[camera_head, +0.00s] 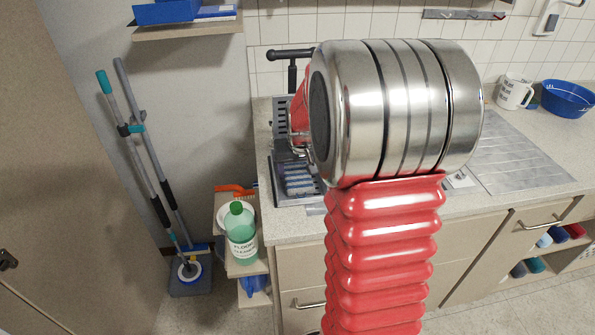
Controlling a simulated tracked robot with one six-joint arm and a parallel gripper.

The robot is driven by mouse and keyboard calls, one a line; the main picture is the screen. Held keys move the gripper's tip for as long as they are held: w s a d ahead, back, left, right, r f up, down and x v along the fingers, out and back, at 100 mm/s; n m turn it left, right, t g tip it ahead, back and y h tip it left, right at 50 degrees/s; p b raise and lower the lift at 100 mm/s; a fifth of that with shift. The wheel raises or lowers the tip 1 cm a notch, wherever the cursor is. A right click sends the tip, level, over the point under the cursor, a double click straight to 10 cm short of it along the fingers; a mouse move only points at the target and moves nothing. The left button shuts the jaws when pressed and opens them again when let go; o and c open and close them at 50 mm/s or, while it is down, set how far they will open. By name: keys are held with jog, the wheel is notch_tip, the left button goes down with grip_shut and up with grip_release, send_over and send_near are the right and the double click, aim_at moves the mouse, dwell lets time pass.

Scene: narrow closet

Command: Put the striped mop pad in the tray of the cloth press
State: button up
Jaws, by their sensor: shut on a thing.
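The cloth press (282,118) stands on the left end of the counter, with a black lever handle on top and a dark tray (310,200) at its base. The striped mop pad (298,182), blue and pale, shows low in the press, over the tray. I cannot tell whether it touches the tray floor. My gripper (296,160) is at the press, just above the pad, and shut on it. My own red and steel arm hides the right side of the press and part of the gripper; the fingertips are hard to make out.
A green floor cleaner bottle (241,232) and an orange brush (236,189) stand on a low shelf left of the counter. Mops (150,165) lean on the left wall. A ribbed drainer (525,150), white jug (514,92) and blue bowl (568,98) are at right.

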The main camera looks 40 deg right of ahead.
jog(key=shift+f, duration=0.25)
jog(key=o, duration=0.9)
jog(key=shift+r, duration=0.1)
jog(key=v, duration=1.2)
jog(key=shift+r, duration=0.1)
jog(key=shift+a, duration=0.1)
jog(key=s+a+n, duration=0.1)
jog(key=s+a, duration=0.5)
jog(key=a, duration=0.1)
jog(key=s+a+r+n+t+y, duration=0.1)
jog(key=s+a+n, duration=0.1)
jog(key=s+a, duration=0.4)
jog(key=s+a+r+n+y, duration=0.1)
jog(key=s+a+n, duration=0.1)
jog(key=s+a, duration=0.4)
jog(key=shift+a, duration=2)
